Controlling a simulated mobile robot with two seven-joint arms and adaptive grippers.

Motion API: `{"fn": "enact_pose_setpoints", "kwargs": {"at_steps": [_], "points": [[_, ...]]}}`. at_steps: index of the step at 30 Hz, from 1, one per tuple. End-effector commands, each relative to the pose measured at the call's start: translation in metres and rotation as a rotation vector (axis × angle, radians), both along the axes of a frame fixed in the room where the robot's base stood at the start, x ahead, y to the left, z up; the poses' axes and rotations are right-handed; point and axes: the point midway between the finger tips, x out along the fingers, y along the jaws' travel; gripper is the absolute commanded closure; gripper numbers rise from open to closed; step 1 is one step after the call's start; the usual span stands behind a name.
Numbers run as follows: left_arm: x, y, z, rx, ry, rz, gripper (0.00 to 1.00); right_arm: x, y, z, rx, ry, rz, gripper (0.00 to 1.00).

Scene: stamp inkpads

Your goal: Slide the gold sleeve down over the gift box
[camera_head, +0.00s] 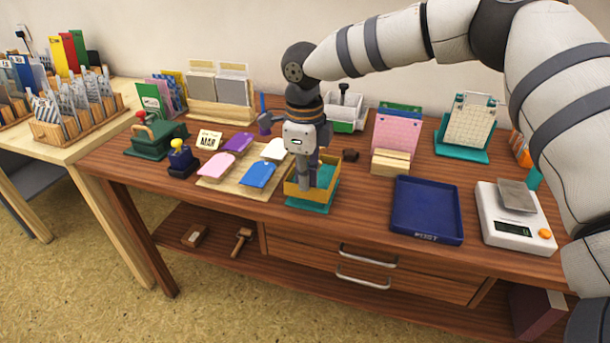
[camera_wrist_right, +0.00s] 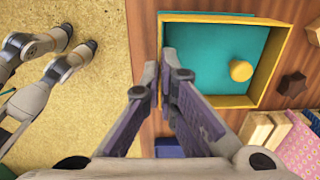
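The gold sleeve (camera_head: 301,192) is an open rectangular frame on the desk's front edge; in the wrist view its rim (camera_wrist_right: 216,101) shows from above. The teal gift box (camera_wrist_right: 216,55) with a round gold knob (camera_wrist_right: 241,70) shows inside the frame. Teal (camera_head: 311,205) also shows below the sleeve in the head view. My right gripper (camera_head: 306,184) points down at the sleeve's wall; in the wrist view its fingertips (camera_wrist_right: 161,75) are nearly together, with the left wall between them. My left gripper (camera_wrist_right: 80,39) shows only in the wrist view, fingers apart and empty over the floor.
A tan mat (camera_head: 212,181) with several coloured tags lies left of the sleeve. A pink card in a wooden holder (camera_head: 391,162), a blue tray (camera_head: 425,210) and a white scale (camera_head: 517,220) stand to the right. A small brown block (camera_head: 350,155) is behind.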

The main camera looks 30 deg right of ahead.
Motion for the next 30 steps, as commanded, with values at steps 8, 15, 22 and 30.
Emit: {"fn": "enact_pose_setpoints", "kwargs": {"at_steps": [8,15,22,30], "points": [[-0.0004,0.0,-0.0004,0.0,0.001,0.0,1.0,-0.0001,0.0001,-0.0045,0.001,0.001,0.0,1.0],[-0.0005,0.0,-0.0006,0.0,0.002,0.0,1.0,0.0,0.0002,-0.0066,0.001,-0.001,0.0,1.0],[-0.0005,0.0,-0.0005,0.0,0.002,0.0,1.0,0.0,0.0001,-0.0065,0.001,-0.001,0.0,1.0],[-0.0005,0.0,-0.0005,0.0,0.002,0.0,1.0,0.0001,0.0,-0.0064,0.001,-0.001,0.0,0.72]]}}
